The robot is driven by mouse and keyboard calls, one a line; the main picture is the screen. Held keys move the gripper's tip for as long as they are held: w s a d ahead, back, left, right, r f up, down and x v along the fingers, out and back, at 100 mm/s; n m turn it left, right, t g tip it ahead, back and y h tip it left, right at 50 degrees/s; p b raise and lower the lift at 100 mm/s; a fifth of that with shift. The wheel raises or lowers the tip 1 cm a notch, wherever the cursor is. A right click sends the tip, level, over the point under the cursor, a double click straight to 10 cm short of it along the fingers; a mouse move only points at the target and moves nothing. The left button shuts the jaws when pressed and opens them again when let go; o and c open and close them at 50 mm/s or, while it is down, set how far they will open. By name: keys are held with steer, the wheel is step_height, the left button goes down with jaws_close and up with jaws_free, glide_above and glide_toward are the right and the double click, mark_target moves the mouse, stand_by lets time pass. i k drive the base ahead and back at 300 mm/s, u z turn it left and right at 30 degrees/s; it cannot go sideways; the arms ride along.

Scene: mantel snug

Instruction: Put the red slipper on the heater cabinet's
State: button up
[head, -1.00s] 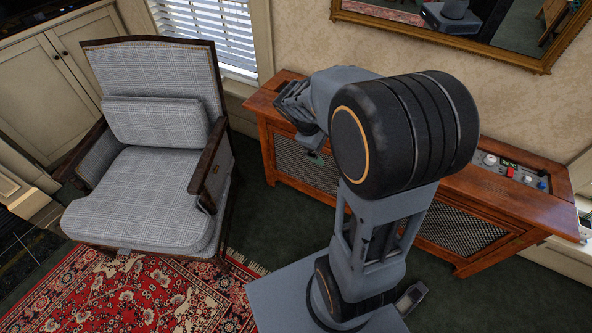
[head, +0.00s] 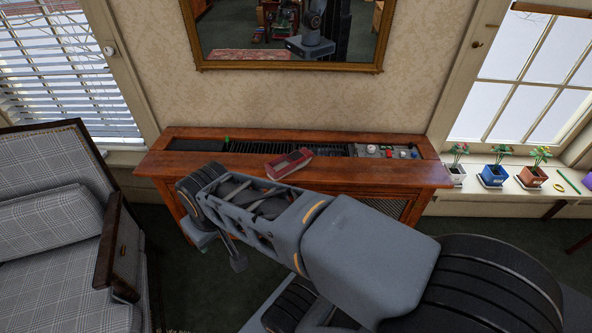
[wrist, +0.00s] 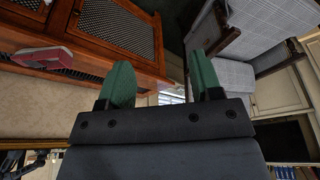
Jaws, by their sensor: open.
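The red slipper (head: 289,162), with a pale edge, lies on top of the heater cabinet (head: 410,172), near the front rim at the middle and partly by the dark slatted vent. In the wrist view the slipper (wrist: 45,58) shows at the left, on the cabinet top (wrist: 90,66). My gripper (head: 219,252) is low in front of the cabinet, left of the slipper and apart from it. Its green fingers (wrist: 165,84) are spread with nothing between them. My arm hides part of the cabinet front.
A control panel (head: 388,152) with knobs is set in the cabinet top's right end. A small green thing (head: 227,139) is at the vent's left. A plaid armchair (head: 50,235) stands left. Potted plants (head: 494,175) line the right sill. A mirror (head: 290,35) hangs above.

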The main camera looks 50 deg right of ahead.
mark_target(312, 170)
steer(key=u, duration=0.5)
steer(key=k, duration=0.2)
steer(key=z, duration=1.7)
steer(key=i, duration=0.8)
steer(key=z, duration=0.2)
